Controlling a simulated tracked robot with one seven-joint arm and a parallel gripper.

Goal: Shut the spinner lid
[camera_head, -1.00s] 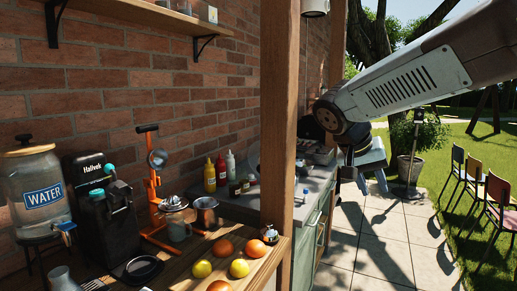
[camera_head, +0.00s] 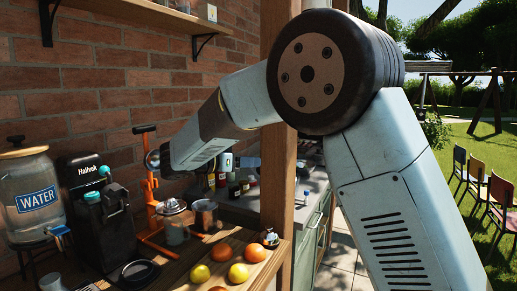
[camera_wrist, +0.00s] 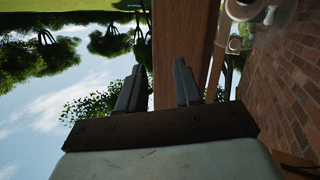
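I see no part clearly marked as a spinner. A small clear jar with a rounded lid (camera_head: 173,206) stands on the wooden counter in the head view, beside an orange press (camera_head: 151,190). It may be the spinner, but I cannot tell; its lid appears to sit on top. In the wrist view my gripper (camera_wrist: 158,82) has its two dark fingers apart with nothing between them; a wooden post shows behind. In the head view my forearm reaches left above the jar, and my fingers cannot be made out clearly.
A water dispenser (camera_head: 35,196) and a black coffee machine (camera_head: 98,205) stand left of the jar. A metal pot (camera_head: 205,215) is right of it. Oranges (camera_head: 255,252) and lemons (camera_head: 238,273) lie in front. A wooden post (camera_head: 278,200) rises at the counter's right end.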

